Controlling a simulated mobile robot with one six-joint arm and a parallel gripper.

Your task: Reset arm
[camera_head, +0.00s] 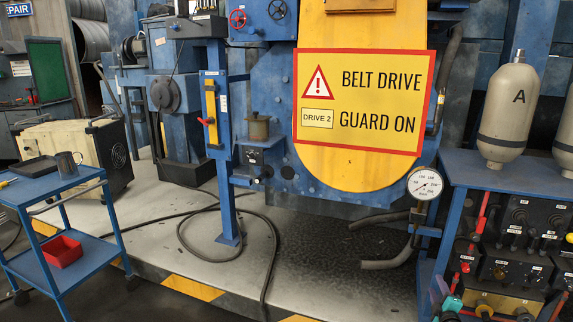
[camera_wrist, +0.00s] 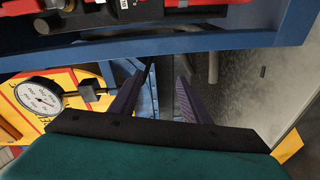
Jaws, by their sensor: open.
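My gripper (camera_wrist: 164,82) shows in the wrist view. Its two dark fingers stand apart with nothing between them, and its teal body fills the bottom of that view. Past the fingers are the grey floor and blue metalwork. A blue rack edge (camera_wrist: 215,42) crosses the top of the wrist view, close to the fingers. The pressure gauge (camera_wrist: 38,97) is left of the fingers. In the head view my arm cannot be made out clearly; a small teal piece shows at the lower right, and I cannot tell whether it is mine.
A blue rack (camera_head: 505,176) with grey cylinders (camera_head: 510,110) and control boxes stands at right. The gauge (camera_head: 425,184) hangs beside the yellow belt guard (camera_head: 355,165). A blue cart (camera_head: 45,190) with a red bin (camera_head: 62,251) is at left. Hoses lie on the platform; its middle is mostly free.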

